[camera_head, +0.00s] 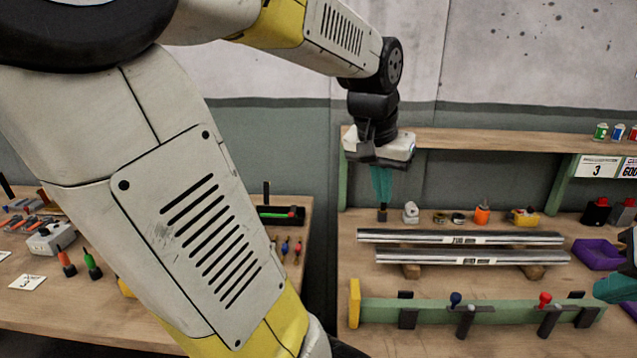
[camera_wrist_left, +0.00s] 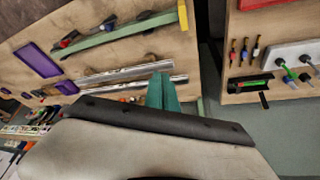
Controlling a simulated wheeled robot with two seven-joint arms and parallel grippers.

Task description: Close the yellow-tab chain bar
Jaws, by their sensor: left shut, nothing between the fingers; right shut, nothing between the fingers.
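The green chain bar (camera_head: 430,312) lies along the front of the right-hand bench, with an upright yellow tab (camera_head: 354,302) at its left end. It carries a blue-knobbed lever (camera_head: 456,299) and a red-knobbed lever (camera_head: 545,298) on black brackets. The left wrist view also shows the bar (camera_wrist_left: 125,35) and its yellow tab (camera_wrist_left: 183,15). My left gripper (camera_head: 381,186) points down, shut and empty, above the back left of this bench, behind the bar and apart from it. My right gripper (camera_head: 614,288) shows at the right edge, shut and empty, near the bar's right end.
Two silver rails (camera_head: 460,238) rest on wooden blocks behind the bar. A purple tray (camera_head: 598,254) sits at right. Small items, including an orange bottle (camera_head: 482,214), stand along the back under a shelf (camera_head: 480,139). A gap separates the left bench (camera_head: 130,325).

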